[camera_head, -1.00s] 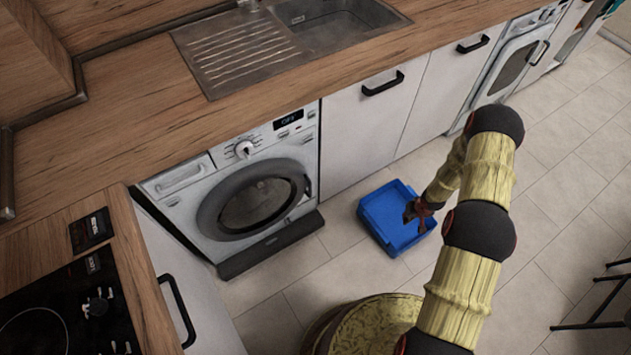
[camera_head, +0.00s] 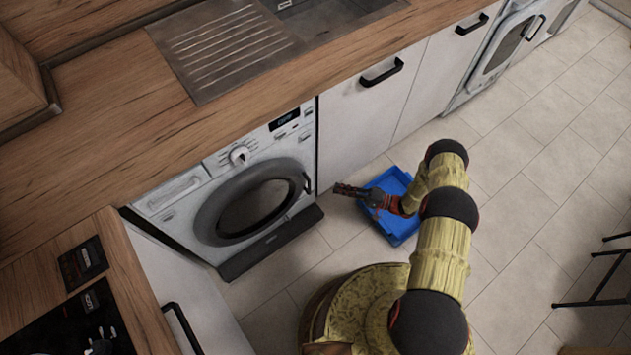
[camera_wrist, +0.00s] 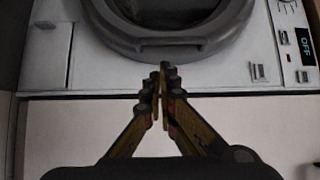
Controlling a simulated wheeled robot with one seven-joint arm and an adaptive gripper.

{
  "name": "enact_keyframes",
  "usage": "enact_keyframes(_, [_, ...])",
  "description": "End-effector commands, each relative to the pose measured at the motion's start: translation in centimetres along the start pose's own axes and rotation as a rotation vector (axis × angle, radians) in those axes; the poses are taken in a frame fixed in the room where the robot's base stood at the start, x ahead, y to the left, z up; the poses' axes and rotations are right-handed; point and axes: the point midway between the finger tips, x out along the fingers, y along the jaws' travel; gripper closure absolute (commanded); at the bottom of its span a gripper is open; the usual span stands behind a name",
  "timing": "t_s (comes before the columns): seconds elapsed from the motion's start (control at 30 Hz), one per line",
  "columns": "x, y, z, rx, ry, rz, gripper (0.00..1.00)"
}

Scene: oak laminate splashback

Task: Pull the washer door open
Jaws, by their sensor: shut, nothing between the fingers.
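The washer (camera_head: 175,200) is a white front-loader under the counter, and its round dark-rimmed door (camera_head: 252,203) looks closed. The door handle (camera_head: 307,183) is on the right edge of the door rim. In the wrist view the door's rim (camera_wrist: 120,40) and its handle part (camera_wrist: 172,47) show at the top. My gripper (camera_head: 340,188) is to the right of the door, apart from it, pointing left toward the handle. In the wrist view my gripper (camera_wrist: 160,75) has its fingertips together and empty, just below the rim in the picture.
A blue tray (camera_head: 399,226) lies on the floor below my forearm. A white cabinet (camera_head: 365,120) with a black handle (camera_head: 382,72) stands right of the washer. The worktop (camera_head: 120,130) overhangs above. A dark plinth flap (camera_head: 270,246) juts out below the washer.

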Motion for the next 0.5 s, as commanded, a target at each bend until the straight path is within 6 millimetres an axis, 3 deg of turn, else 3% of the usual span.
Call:
enact_keyframes(0.17, [1.0,0.1,0.1,0.031,-0.003,0.001,1.0])
enact_keyframes(0.5, [6.6,0.3,0.1,0.029,-0.003,0.003,1.0])
